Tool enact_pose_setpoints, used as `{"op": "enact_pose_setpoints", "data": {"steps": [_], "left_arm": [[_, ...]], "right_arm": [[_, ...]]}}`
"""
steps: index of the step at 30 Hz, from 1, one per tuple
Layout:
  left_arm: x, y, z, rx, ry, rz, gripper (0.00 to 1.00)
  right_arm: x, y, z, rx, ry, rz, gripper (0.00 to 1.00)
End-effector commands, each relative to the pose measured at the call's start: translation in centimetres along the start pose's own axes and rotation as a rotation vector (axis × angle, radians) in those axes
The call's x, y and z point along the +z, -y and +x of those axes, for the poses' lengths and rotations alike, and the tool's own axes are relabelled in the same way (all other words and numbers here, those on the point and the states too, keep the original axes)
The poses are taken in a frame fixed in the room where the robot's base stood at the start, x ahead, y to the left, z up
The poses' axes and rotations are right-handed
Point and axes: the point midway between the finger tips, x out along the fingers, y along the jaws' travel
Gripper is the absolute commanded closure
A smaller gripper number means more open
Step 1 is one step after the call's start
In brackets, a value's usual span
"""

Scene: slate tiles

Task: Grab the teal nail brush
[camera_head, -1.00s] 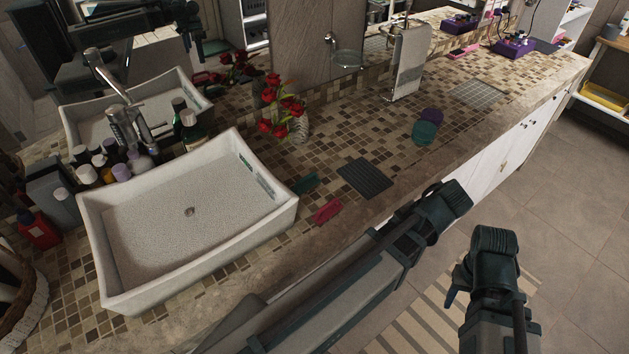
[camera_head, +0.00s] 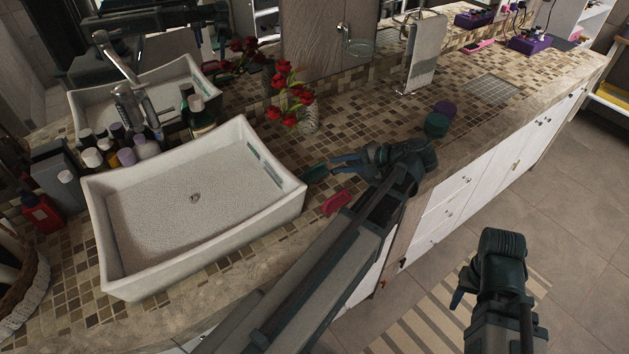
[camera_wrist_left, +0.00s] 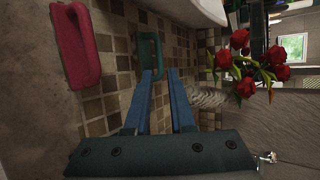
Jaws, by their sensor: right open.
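The teal nail brush (camera_head: 315,174) lies on the tiled counter just right of the white sink. It also shows in the left wrist view (camera_wrist_left: 149,46), beyond the fingertips and nearer the left finger. My left gripper (camera_head: 333,167) reaches over the counter with its blue fingers pointing left at the brush. In the left wrist view the fingers (camera_wrist_left: 159,73) stand apart with nothing between them. Whether a fingertip touches the brush I cannot tell. My right gripper (camera_head: 458,299) hangs low over the floor, open, with only part of its fingers showing.
A pink brush (camera_head: 336,202) lies close to the teal one, also in the left wrist view (camera_wrist_left: 75,46). The sink (camera_head: 190,262) stands left. Red roses (camera_head: 290,92) in a vase stand behind. Teal (camera_head: 437,125) and purple (camera_head: 446,108) round items sit right.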

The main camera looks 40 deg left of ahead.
Motion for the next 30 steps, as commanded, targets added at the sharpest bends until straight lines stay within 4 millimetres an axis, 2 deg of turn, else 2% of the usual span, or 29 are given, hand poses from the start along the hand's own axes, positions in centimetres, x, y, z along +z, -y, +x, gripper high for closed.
{"op": "enact_pose_setpoints", "data": {"steps": [3, 14, 24, 30], "left_arm": [[0.0, -0.2, 1.5, 0.0, 0.001, -0.001, 0.78], [-0.1, -0.1, 2.4, 0.001, -0.001, -0.001, 0.78], [-0.4, -0.4, 6.8, 0.001, 0.001, -0.002, 0.78], [-0.4, -0.1, 7.2, 0.0, -0.001, 0.001, 0.78]], "right_arm": [[-0.1, 0.1, 0.9, 0.0, 0.0, 0.0, 0.5], [-0.1, 0.1, 1.3, 0.0, 0.0, 0.0, 0.5], [-0.2, 0.4, 3.9, 0.0, 0.0, 0.0, 0.5], [-0.2, 0.4, 3.8, 0.0, 0.0, 0.0, 0.5]]}}
